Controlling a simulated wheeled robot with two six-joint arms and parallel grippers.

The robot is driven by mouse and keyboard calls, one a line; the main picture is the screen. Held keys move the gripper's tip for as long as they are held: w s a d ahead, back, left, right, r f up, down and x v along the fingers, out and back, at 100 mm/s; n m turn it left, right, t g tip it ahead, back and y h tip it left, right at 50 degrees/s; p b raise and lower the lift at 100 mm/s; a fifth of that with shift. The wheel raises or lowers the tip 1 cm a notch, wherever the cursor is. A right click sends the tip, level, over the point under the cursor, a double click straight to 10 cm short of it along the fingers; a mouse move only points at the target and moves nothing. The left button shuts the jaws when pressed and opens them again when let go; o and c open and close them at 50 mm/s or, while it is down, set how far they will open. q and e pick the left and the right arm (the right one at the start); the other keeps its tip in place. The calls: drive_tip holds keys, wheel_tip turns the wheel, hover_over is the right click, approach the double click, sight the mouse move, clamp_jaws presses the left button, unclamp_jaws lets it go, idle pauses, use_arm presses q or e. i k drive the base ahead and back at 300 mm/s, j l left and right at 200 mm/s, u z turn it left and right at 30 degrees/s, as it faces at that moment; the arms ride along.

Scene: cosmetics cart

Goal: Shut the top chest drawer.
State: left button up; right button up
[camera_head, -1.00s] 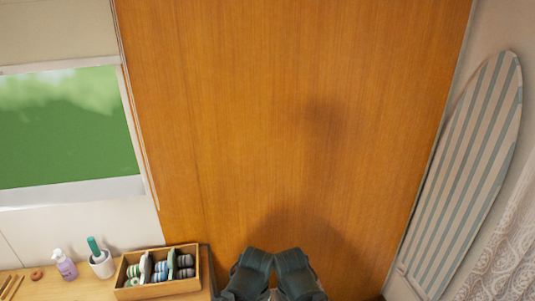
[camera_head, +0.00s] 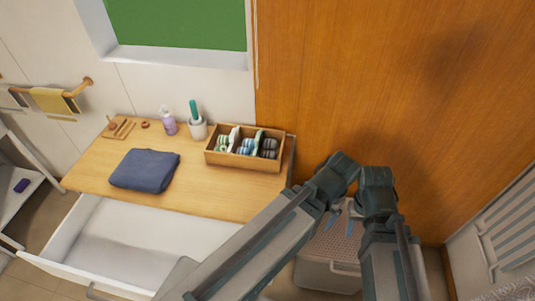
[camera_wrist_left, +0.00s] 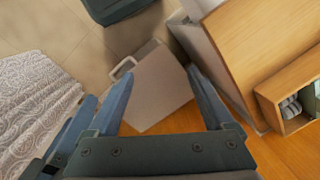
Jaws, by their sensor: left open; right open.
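The top drawer (camera_head: 150,248) of the chest (camera_head: 215,192) is pulled out at the lower left of the head view. It is white, and its visible inside looks empty. A handle shows on its front near the bottom edge. My arms fold down right of the chest. My left gripper (camera_wrist_left: 160,72) is open and empty in the left wrist view, above the floor and a pale box. My right gripper (camera_head: 355,208) is partly hidden by the arm links, with small blue fingers showing. Both grippers are to the right of the drawer, apart from it.
A folded blue cloth (camera_head: 145,169), a wooden organizer (camera_head: 212,159), a purple bottle (camera_head: 169,122) and a white cup (camera_head: 197,128) stand on the chest top. A lidded bin (camera_head: 327,273) stands right of the chest. A white shelf (camera_head: 30,207) is at far left.

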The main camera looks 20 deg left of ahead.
sight(127, 250)
drive_tip(key=k+j, duration=0.3)
drive_tip(key=k+u, duration=0.1)
drive_tip(key=u, duration=2.35)
